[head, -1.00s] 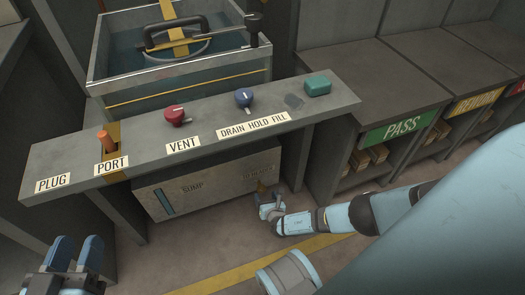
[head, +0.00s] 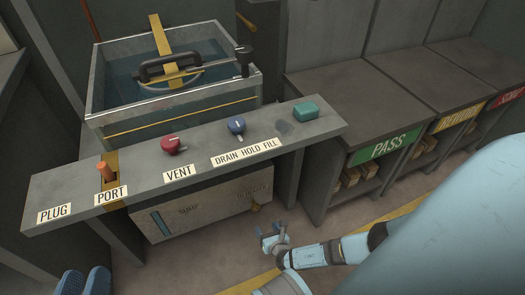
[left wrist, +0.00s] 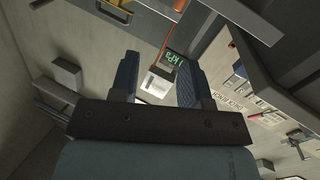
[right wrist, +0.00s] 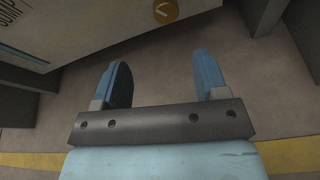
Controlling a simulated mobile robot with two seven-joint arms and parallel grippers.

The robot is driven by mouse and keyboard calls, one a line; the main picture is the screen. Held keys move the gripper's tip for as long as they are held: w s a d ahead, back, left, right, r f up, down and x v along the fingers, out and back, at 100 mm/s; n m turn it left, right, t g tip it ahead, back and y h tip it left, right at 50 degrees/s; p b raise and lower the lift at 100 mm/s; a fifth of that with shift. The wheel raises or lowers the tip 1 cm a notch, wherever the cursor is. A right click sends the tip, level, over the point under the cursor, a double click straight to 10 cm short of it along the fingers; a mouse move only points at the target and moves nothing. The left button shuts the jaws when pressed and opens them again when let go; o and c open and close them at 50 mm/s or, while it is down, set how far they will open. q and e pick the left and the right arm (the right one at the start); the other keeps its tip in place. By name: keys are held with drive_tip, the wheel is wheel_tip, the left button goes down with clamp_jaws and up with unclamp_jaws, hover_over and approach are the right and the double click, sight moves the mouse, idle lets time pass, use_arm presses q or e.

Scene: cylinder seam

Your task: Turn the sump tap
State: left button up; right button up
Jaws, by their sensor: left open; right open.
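The sump tap (head: 256,208) is a small brass fitting low on the front of the grey sump box (head: 215,207), at its right end. In the right wrist view the brass tap (right wrist: 165,11) shows as a round knob at the top edge, partly cut off. My right gripper (head: 269,236) is open and empty, below and apart from the tap. In the right wrist view its fingers (right wrist: 164,80) are spread over bare floor, with the tap beyond them. My left gripper (head: 83,280) is open at the bottom left of the head view, away from the sump.
A water tank (head: 105,105) stands behind. Benches (head: 340,85) stand at right.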

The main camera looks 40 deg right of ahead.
sight(257, 209)
drive_tip(key=w+d+f+b, duration=0.1)
drive_tip(key=w+b, duration=0.1)
drive_tip(key=w, duration=0.1)
drive_tip(key=w+d+f+n+y+b, duration=0.1)
drive_tip(key=w+b, duration=0.1)
drive_tip(key=w, duration=0.2)
drive_tip(key=w+d+f+n+y+b, duration=0.1)
drive_tip(key=w+f+b, duration=0.1)
drive_tip(key=w+b, duration=0.1)
drive_tip(key=shift+w+d+f, duration=0.1)
drive_tip(key=shift+w+d, duration=0.25)
drive_tip(key=shift+w, duration=0.4)
drive_tip(key=shift+w+d+b, duration=0.1)
drive_tip(key=shift+w+b, duration=0.2)
drive_tip(key=shift+w, duration=0.25)
use_arm(q)
drive_tip(key=w+m, duration=0.1)
drive_tip(key=w+a+m+t, duration=0.1)
drive_tip(key=m, duration=0.1)
drive_tip(key=w+a+m+h, duration=0.1)
drive_tip(key=shift+f+t, duration=0.3)
drive_tip(key=shift+f, duration=0.1)
use_arm(e)
drive_tip(key=c, duration=0.9)
